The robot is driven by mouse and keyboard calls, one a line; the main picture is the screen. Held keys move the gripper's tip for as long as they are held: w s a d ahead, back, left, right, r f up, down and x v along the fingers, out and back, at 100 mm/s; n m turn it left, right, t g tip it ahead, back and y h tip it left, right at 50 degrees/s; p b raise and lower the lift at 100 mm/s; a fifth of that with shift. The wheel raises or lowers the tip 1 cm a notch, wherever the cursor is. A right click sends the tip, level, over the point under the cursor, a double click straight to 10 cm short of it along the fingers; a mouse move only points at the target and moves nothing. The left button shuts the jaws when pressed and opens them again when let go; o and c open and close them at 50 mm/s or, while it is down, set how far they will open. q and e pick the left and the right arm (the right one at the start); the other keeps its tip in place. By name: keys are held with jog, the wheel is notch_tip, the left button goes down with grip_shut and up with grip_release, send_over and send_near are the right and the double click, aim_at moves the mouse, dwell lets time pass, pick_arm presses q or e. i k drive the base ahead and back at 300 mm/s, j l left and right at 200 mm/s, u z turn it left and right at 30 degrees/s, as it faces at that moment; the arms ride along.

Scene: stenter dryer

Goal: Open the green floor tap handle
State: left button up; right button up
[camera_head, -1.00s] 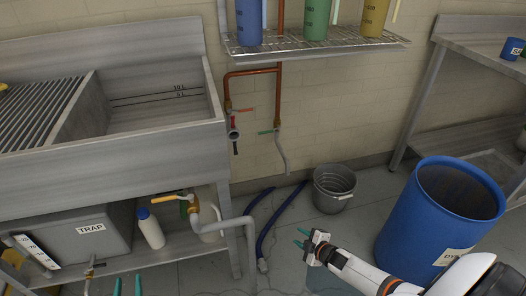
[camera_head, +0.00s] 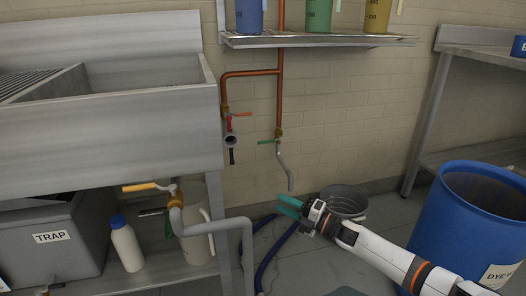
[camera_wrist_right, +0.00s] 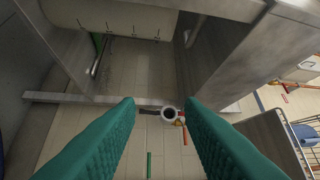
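The green tap handle (camera_head: 267,142) is a short lever, roughly level, on a brass valve at the foot of the copper pipe (camera_head: 280,95) on the brick wall. A grey curved spout (camera_head: 284,170) hangs below it. My right gripper (camera_head: 289,207) is below and slightly right of the handle, apart from it, with its teal fingers pointing left. In the right wrist view its fingers (camera_wrist_right: 160,125) are spread with nothing between them. A thin green bar (camera_wrist_right: 149,165), likely the handle, shows beyond them near the bottom edge. My left gripper is out of view.
A red-handled tap (camera_head: 231,123) is left of the green one, beside the steel sink (camera_head: 110,120). A wire shelf (camera_head: 320,40) with jugs hangs above. A grey bucket (camera_head: 345,200) stands behind my right arm, with a blue barrel (camera_head: 460,225) at right.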

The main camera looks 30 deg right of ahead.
aim_at(281, 138)
jog(key=i+l, duration=0.8)
jog(key=l, duration=0.1)
